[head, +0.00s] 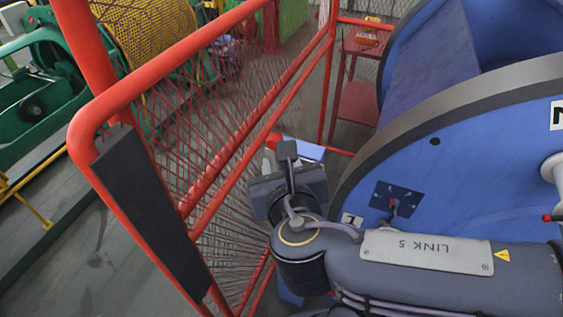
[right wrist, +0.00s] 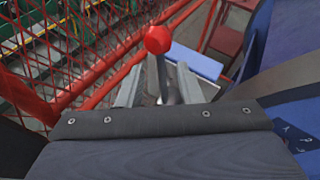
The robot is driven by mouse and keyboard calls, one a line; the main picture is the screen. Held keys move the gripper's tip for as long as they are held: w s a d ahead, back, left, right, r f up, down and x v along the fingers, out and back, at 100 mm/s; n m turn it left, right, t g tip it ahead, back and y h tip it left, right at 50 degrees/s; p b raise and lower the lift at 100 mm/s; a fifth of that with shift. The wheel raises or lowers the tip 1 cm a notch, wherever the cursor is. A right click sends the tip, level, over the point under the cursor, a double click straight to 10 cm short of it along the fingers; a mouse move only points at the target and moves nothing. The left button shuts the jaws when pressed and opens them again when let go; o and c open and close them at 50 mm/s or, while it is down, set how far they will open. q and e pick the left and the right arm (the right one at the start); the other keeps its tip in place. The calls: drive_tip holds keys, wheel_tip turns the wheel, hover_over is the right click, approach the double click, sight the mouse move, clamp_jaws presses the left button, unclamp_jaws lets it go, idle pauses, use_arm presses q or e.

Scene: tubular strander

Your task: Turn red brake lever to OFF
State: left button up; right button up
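The red brake lever has a round red knob on a grey metal shaft; it stands up in the right wrist view (right wrist: 158,42), and its knob peeks out just left of my gripper in the head view (head: 272,140). My right gripper (right wrist: 160,70) has its two grey fingers apart, one on each side of the shaft below the knob, with visible gaps. In the head view my right gripper (head: 287,152) points away from me and hides most of the lever. The lever's base is hidden. My left gripper is not in view.
A red mesh guard fence (head: 215,140) runs close along the left. A large blue drum wheel (head: 460,150) with a small switch panel (head: 396,199) stands at the right. A blue box (right wrist: 194,62) lies just beyond the lever. A red stand (head: 357,85) is farther back.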

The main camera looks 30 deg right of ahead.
drive_tip(key=shift+s+a, duration=0.1)
drive_tip(key=shift+s, duration=0.2)
drive_tip(key=shift+c, duration=1.1)
drive_tip(key=d+m+g, duration=0.1)
drive_tip(key=m, duration=0.1)
drive_tip(key=d+m+g+b, duration=0.1)
drive_tip(key=m, duration=0.1)
drive_tip(key=d+m+g+b, duration=0.1)
drive_tip(key=m, duration=0.1)
drive_tip(key=shift+d+f+m+h, duration=0.15)
drive_tip(key=shift+d+m+h, duration=0.15)
drive_tip(key=shift+h, duration=0.1)
clamp_jaws()
drive_tip(key=s+d+r+m+g+y+b, duration=0.2)
drive_tip(key=r+g+y+b, duration=0.15)
drive_tip(key=r, duration=0.25)
drive_tip(key=s+d+r+m+g+y+b, duration=0.2)
drive_tip(key=s+r+g+y+b, duration=0.15)
drive_tip(key=r, duration=0.25)
drive_tip(key=w+a+f+p, duration=0.1)
drive_tip(key=w+a+f, duration=0.3)
drive_tip(key=w+f, duration=0.3)
drive_tip(key=shift+w+a+f+t+y, duration=0.15)
drive_tip(key=shift+w+f+t+y, duration=0.15)
drive_tip(key=shift+f, duration=0.45)
